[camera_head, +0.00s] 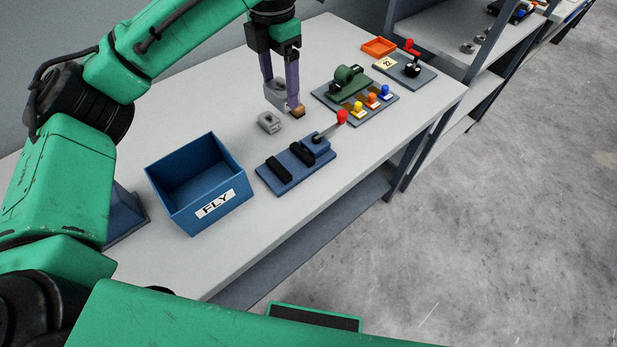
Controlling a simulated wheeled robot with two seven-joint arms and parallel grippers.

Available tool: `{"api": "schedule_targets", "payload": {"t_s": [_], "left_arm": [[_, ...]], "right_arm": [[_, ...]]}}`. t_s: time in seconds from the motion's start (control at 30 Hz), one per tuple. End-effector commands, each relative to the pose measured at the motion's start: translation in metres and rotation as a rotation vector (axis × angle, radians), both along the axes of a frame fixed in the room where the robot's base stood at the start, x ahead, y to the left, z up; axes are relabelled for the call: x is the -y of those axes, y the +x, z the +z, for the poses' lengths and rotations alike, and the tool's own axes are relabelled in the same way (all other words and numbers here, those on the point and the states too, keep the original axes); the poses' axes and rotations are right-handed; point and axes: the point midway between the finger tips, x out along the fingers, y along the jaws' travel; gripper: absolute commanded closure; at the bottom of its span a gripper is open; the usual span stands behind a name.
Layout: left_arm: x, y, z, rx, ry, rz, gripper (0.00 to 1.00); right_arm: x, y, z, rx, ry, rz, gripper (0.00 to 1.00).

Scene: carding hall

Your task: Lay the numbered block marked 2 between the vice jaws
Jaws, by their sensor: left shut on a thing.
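My left gripper (284,98) points down over the table behind the vice, its two purple fingers shut on a small grey block (276,93). A brownish piece shows at the tip of the right finger. The held block's number cannot be read. A second grey block (269,122) with dark marks lies on the table just in front of the gripper; its number is not legible either. The vice (280,184) is a blue base with two black jaws and a red-knobbed lever, to the front right of the blocks. No block shows between its jaws. My right gripper is out of view.
Behind the vice are a board with a green device and coloured knobs (357,100), an orange tray (379,47) and a red-handled lever plate marked 22 (404,72). The table's front edge runs close by.

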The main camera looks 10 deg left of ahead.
Motion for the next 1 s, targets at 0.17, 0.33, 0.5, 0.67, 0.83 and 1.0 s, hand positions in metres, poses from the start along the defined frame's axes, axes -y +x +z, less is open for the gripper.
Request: {"api": "schedule_targets", "payload": {"t_s": [0.17,0.33,0.5,0.67,0.83,1.0], "left_arm": [[0.003,-0.003,-0.030,-0.006,0.000,-0.025,1.00],[0.003,-0.003,-0.085,-0.008,-0.003,-0.022,1.00],[0.002,-0.002,-0.132,-0.003,0.001,-0.019,1.00],[0.002,-0.001,-0.158,0.000,0.000,-0.019,1.00],[0.002,-0.002,-0.191,-0.001,0.000,-0.018,1.00],[0.002,-0.001,-0.200,0.003,-0.001,-0.020,1.00]], "right_arm": [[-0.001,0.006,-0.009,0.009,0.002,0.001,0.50],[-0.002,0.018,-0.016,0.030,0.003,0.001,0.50],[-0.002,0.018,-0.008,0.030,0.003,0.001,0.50],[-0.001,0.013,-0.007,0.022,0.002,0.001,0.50],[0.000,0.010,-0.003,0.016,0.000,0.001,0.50],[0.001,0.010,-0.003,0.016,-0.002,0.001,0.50]]}}
